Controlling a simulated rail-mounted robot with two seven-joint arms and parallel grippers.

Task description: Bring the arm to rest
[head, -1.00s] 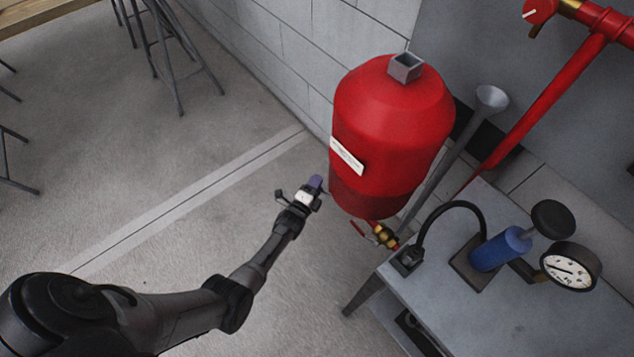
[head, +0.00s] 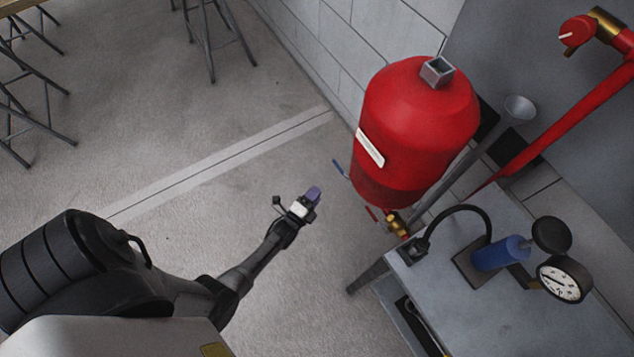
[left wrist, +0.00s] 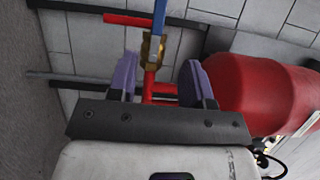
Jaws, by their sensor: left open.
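My left gripper (head: 313,194) is open and empty, in the air to the left of the red tank (head: 415,125). In the left wrist view its two purple fingers (left wrist: 158,80) stand apart. Between and beyond them show a brass valve with a blue handle (left wrist: 158,22) and a red pipe (left wrist: 151,85); I cannot tell the distance. The tank (left wrist: 265,92) is to the right there. My right gripper is out of view.
A grey bench (head: 500,310) at the lower right carries a blue hand pump (head: 500,253) and a gauge (head: 564,279). A brass valve (head: 398,223) sits under the tank. A red pipe (head: 570,110) runs behind. Stools (head: 30,100) stand far left. The floor between is open.

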